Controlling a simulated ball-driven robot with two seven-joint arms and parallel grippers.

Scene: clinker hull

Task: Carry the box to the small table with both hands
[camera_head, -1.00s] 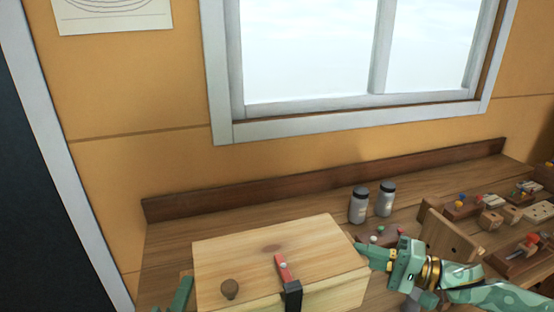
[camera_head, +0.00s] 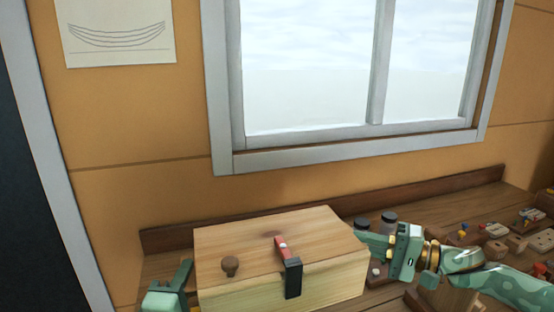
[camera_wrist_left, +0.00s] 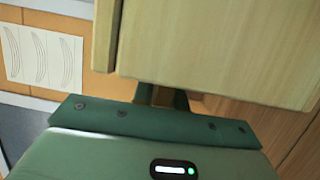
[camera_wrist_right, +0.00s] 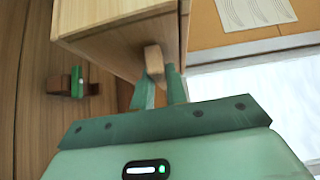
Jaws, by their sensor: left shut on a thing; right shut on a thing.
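I see no small table.
The workbench (camera_head: 430,222) lies behind and below the box. Two jars (camera_head: 388,220) stand just behind the box's right corner. Several wooden blocks and tools (camera_head: 500,240) lie on the right. A wall with a window (camera_head: 355,80) is behind the bench.

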